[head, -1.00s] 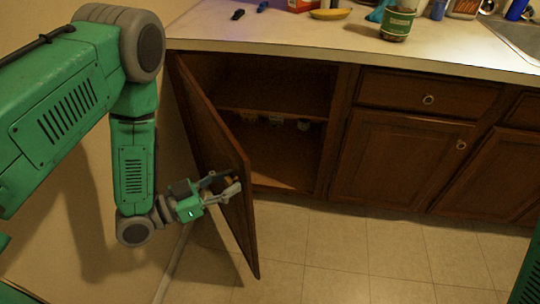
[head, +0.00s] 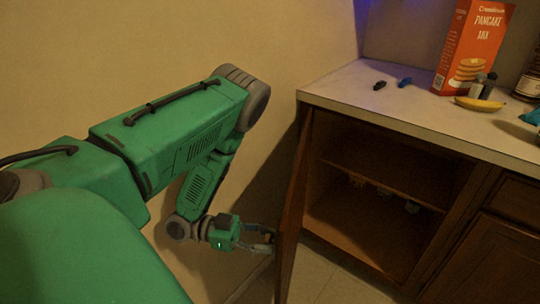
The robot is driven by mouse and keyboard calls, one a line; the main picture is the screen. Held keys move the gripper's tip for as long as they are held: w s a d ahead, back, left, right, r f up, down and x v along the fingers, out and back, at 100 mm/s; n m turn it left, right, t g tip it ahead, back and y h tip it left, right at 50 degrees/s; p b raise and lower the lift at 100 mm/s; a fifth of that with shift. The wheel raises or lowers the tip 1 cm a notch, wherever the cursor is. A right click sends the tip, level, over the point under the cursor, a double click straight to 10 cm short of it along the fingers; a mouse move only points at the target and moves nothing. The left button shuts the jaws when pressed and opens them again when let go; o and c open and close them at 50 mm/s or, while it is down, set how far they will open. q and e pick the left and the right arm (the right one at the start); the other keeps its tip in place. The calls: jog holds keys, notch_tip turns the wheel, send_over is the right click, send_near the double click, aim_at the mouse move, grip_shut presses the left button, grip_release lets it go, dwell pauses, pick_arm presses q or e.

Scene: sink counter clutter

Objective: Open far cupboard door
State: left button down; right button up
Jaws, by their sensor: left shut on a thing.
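The far cupboard door (head: 293,212) stands wide open, swung out from the left end of the counter, and I see it nearly edge-on in the head view. The cupboard interior (head: 385,200) shows a shelf and several small items under it, too dim to make out. My left gripper (head: 268,240) is at the outer part of the door, on its left side, shut on the door. The exact contact at the fingertips is partly hidden. My right gripper is not in view.
The countertop (head: 420,118) holds a pancake mix box (head: 473,45), a banana (head: 480,104), small shakers (head: 484,85) and two small dark and blue items. A plain wall (head: 150,60) stands close behind my left arm. Tiled floor (head: 318,275) is clear beside the door.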

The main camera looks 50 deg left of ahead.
pick_arm(q)
jog(key=c, duration=1.2)
grip_release()
jog(key=shift+w+a+r, duration=0.1)
jog(key=shift+w, duration=0.05)
notch_tip(320, 180, up, 10)
jog(key=shift+f, duration=0.1)
